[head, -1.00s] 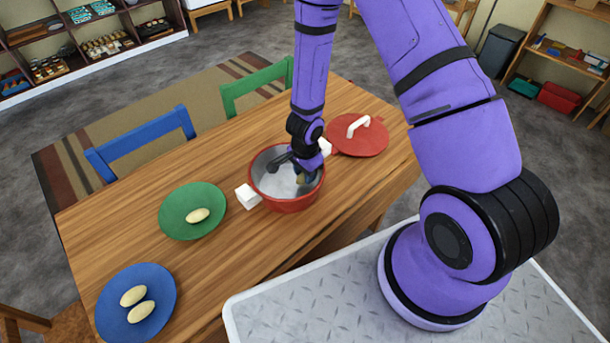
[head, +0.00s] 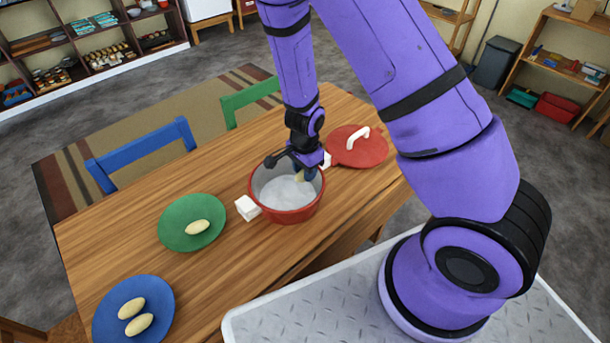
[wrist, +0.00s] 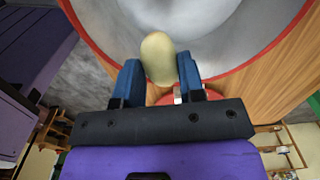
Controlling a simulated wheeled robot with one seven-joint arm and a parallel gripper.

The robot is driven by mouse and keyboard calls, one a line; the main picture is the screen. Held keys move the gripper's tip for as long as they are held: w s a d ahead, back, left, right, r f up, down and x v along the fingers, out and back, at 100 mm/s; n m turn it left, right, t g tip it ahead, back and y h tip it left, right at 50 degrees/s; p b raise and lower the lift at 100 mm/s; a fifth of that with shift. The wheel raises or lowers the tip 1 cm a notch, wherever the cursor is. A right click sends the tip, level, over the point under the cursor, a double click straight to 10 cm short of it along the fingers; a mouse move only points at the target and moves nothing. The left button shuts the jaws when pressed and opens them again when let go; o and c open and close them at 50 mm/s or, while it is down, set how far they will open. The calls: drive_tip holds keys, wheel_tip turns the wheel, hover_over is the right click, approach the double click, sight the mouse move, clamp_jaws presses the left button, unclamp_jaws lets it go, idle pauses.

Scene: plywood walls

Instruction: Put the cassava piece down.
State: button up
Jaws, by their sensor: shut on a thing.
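My gripper (wrist: 160,85) is shut on a pale yellow cassava piece (wrist: 157,57), held between its blue fingers. In the head view my gripper (head: 302,174) is at the far right part of the red pot (head: 292,213), near its rim. The held cassava piece (head: 300,176) shows only as a small patch there. The pot is open, with a grey inside and white handles. One cassava piece (head: 198,227) lies on the green plate (head: 178,239). Two more (head: 131,307) (head: 139,325) lie on the blue plate (head: 109,316).
A red lid (head: 372,151) with a white handle lies on the wooden table (head: 240,273), right of the pot. A blue chair (head: 140,155) and a green chair (head: 248,97) stand at the far side. Bare table lies between the plates and the pot.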

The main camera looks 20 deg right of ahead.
drive_tip(key=shift+r, duration=1.05)
